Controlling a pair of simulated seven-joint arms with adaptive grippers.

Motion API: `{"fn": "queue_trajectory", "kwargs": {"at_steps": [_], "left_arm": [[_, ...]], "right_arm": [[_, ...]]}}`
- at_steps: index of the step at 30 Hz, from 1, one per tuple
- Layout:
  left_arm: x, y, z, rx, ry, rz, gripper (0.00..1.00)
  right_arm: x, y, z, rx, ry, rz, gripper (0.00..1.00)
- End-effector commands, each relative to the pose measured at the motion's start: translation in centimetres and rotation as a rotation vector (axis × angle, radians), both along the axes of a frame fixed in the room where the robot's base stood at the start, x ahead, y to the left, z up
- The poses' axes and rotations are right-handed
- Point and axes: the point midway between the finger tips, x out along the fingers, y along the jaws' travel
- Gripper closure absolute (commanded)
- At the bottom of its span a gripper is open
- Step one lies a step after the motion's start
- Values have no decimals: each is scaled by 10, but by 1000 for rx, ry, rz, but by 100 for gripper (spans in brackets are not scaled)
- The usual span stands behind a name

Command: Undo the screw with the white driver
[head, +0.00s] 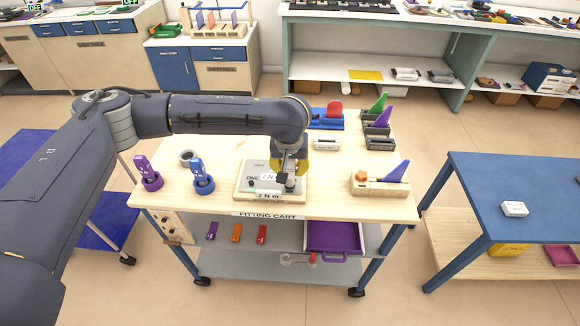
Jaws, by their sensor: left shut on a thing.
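My left gripper (290,181) reaches in from the left and points down over the pale plate (242,194) on the wooden cart top. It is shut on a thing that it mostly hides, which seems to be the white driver. The plate carries printed labels, one reading "2 N m". I cannot make out the screw, and whether the driver's tip touches it is hidden. A purple driver (143,166) and a blue driver (197,170) stand upright in ring holders to the left. A grey ring holder (187,158) behind them looks empty. My right gripper is out of view.
A wooden block with a blue wedge (391,174) stands right of the plate. A white box (326,144), a blue tray with a red piece (333,112) and dark bins (380,143) are behind. A purple tray (334,238) hangs below. The cart's front left top is clear.

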Motion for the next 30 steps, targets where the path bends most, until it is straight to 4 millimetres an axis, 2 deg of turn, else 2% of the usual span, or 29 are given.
{"fn": "queue_trajectory", "kwargs": {"at_steps": [8,30], "left_arm": [[-2,1,-1,3,6,0,100],[0,0,38,0,-1,1,100]], "right_arm": [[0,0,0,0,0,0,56],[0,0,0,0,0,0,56]]}}
